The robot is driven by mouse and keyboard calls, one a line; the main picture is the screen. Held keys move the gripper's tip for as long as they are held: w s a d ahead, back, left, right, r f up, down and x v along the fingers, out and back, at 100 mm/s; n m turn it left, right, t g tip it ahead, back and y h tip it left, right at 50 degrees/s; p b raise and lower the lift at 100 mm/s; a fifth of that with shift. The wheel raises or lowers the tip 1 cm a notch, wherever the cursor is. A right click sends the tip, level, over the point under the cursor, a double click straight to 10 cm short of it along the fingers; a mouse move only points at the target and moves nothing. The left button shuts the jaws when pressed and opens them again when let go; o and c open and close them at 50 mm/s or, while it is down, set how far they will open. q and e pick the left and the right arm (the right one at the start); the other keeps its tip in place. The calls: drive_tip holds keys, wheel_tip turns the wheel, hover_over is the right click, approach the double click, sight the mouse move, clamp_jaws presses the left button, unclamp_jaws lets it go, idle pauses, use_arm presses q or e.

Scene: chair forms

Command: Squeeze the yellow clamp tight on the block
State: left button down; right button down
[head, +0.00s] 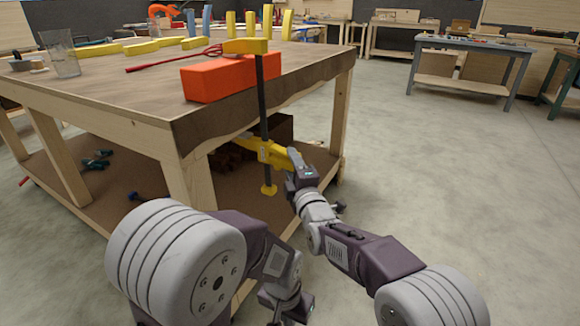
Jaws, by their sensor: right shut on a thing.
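The orange-red block (225,80) lies on the wooden workbench (110,88) along its near right edge. The yellow clamp (264,110) hangs upright at that edge. Its upper yellow jaw lies over the top of the block, and its dark bar runs down past the tabletop edge. Its yellow lower body and handle are below the tabletop, with a yellow end piece at the bar's bottom. My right gripper (293,160) is shut on the clamp's handle. Whether the lower jaw touches the tabletop's underside is hidden. My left gripper (283,304) is low in front, its fingers unclear.
A glass (61,54), a red-handled tool (165,60) and several yellow pieces stand or lie on the bench. A bench leg (190,185) stands left of the clamp. Tools lie on the lower shelf (110,190). The floor to the right is clear.

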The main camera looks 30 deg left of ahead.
drive_tip(key=shift+s+d+f+b, duration=0.15)
drive_tip(key=shift+s+d+b, duration=0.05)
drive_tip(key=shift+d+b, duration=0.2)
drive_tip(key=c, duration=0.7)
unclamp_jaws()
drive_tip(key=shift+c, duration=0.2)
drive_tip(key=shift+r+p, duration=0.55)
drive_tip(key=shift+a, duration=0.1)
drive_tip(key=shift+w+a+f+p, duration=0.15)
drive_tip(key=shift+w+a+p, duration=0.2)
drive_tip(key=shift+a+p, duration=0.3)
clamp_jaws()
drive_tip(key=shift+f, duration=0.1)
